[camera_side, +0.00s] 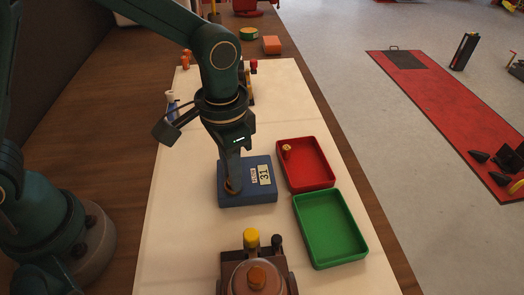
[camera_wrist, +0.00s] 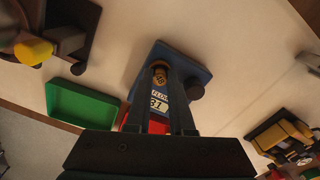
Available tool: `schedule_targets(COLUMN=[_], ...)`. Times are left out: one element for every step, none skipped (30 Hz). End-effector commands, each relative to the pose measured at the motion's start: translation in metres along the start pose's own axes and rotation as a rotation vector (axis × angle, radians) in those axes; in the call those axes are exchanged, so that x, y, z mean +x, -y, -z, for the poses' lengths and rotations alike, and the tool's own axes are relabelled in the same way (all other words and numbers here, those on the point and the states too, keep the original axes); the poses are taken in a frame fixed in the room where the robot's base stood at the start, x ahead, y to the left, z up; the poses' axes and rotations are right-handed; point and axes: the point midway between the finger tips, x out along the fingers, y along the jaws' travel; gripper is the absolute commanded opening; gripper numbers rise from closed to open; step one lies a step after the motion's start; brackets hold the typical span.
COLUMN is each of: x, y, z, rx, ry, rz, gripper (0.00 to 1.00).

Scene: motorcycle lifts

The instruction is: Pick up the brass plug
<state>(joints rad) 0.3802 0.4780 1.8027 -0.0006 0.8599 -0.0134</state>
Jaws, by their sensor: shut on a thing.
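The brass plug (camera_wrist: 160,74) shows between my fingertips in the wrist view, at the top of the blue block (camera_wrist: 185,58). In the side view the blue block (camera_side: 246,197) sits on the pale mat, with a label reading 31. My gripper (camera_side: 233,187) points down at the block's left part, shut on the brass plug. The fingers mostly hide the plug there, with only a brownish edge showing. I cannot tell whether the plug is seated in the block or clear of it. Another small brass-coloured piece (camera_side: 287,149) lies in the red tray (camera_side: 324,185).
A green tray (camera_side: 356,258) stands just in front of the red tray. A brown fixture with a yellow knob (camera_side: 251,238) stands at the near edge. A white-and-blue bottle (camera_side: 171,103) and small parts stand behind my arm. The mat's left side is clear.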

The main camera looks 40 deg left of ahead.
Motion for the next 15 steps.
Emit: schedule_targets(x=[0.0,0.0,-0.001,-0.001,-0.002,-0.004,-0.006,-0.008,-0.011,-0.015,-0.019,-0.025,-0.03,-0.035,-0.043], y=[0.0,0.0,0.0,0.0,0.0,0.0,0.0,0.0,0.0,0.0,0.0,0.0,0.0,0.0,0.0], z=[0.0,0.0,0.0,0.0,0.001,0.001,0.001,0.001,0.001,0.001,0.001,0.001,0.002,0.002,0.001], rx=[0.0,0.0,0.0,0.0,0.0,0.0,0.0,0.0,0.0,0.0,0.0,0.0,0.0,0.0,0.0], ry=[0.0,-0.001,-0.001,-0.001,-0.002,-0.003,-0.003,-0.003,-0.004,-0.005,-0.005,-0.006,-0.007,-0.007,-0.008], rz=[0.0,0.0,0.0,0.0,0.0,0.0,0.0,0.0,0.0,0.0,0.0,0.0,0.0,0.0,0.0], gripper=[0.0,0.0,0.0,0.0,0.0,0.0,0.0,0.0,0.0,0.0,0.0,0.0,0.0,0.0,0.0])
